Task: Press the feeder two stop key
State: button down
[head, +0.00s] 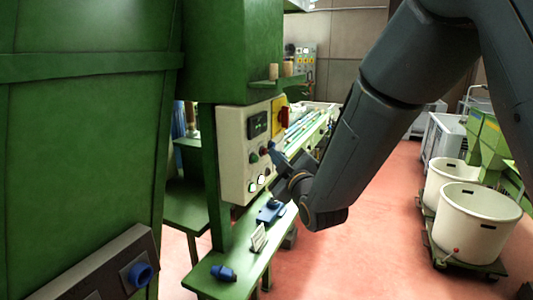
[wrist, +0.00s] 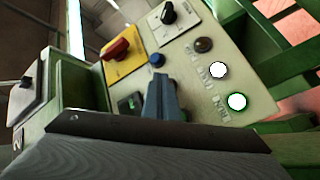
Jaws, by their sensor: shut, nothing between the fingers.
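A cream control panel (head: 232,140) is fixed to a green post in the head view and fills the middle of the wrist view (wrist: 190,62). It carries a red rotary switch (wrist: 117,49) on a yellow plate, a black knob (wrist: 169,15), a blue button (wrist: 157,60), a dark red-brown button (wrist: 204,45) and two bright white buttons (wrist: 218,70). The lettering is too small to read, so I cannot tell which is the feeder two stop key. My gripper (wrist: 161,80) is shut and empty, its tips over the panel near the blue button. Contact cannot be told.
A green shelf (head: 232,275) below the panel holds a blue item (head: 223,273), a small white card (head: 258,237) and another blue part (head: 270,212). Large green machine walls (head: 80,130) stand at the left. White tubs (head: 478,222) stand at the right, with open red floor between.

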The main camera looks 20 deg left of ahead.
jog(key=shift+a, duration=0.25)
jog(key=shift+d, duration=0.1)
dwell(0.4)
jog(key=shift+d, duration=0.75)
jog(key=shift+d, duration=0.15)
jog(key=shift+s+d+b, duration=0.15)
jog(key=shift+d+b, duration=0.15)
jog(key=shift+d, duration=0.9)
jog(key=shift+s+d+b, duration=0.1)
jog(key=shift+d+b, duration=0.15)
jog(key=shift+d, duration=0.9)
